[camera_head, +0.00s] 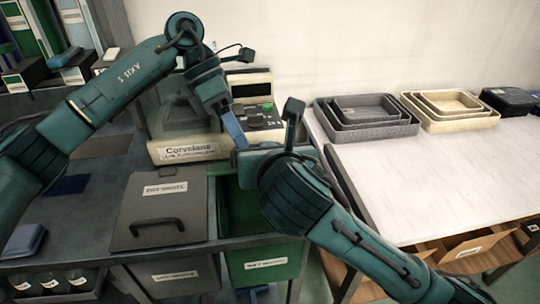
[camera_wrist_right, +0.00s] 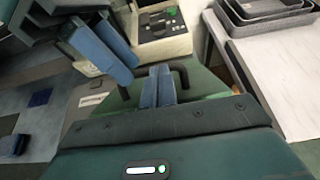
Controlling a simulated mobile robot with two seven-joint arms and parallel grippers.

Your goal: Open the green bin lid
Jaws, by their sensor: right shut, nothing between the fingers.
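The green bin (camera_head: 264,264), labelled wet waste, stands under the counter right of the grey bin. A dark green surface (camera_head: 234,205) shows at its top; my right arm hides part of it, and I cannot tell from the head view how the lid stands. In the right wrist view a green panel (camera_wrist_right: 207,84) with a black handle (camera_wrist_right: 181,72) lies beyond my right gripper. My right gripper (camera_wrist_right: 158,76) is shut and empty, its blue fingers in front of the handle; contact is unclear.
The grey bin lid (camera_head: 162,205) with its handle is closed on the left. The Corvolane machine (camera_head: 185,150) stands behind the bins. The white table (camera_head: 430,175) on the right holds grey trays (camera_head: 366,130) and cream trays (camera_head: 450,124); its front is clear.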

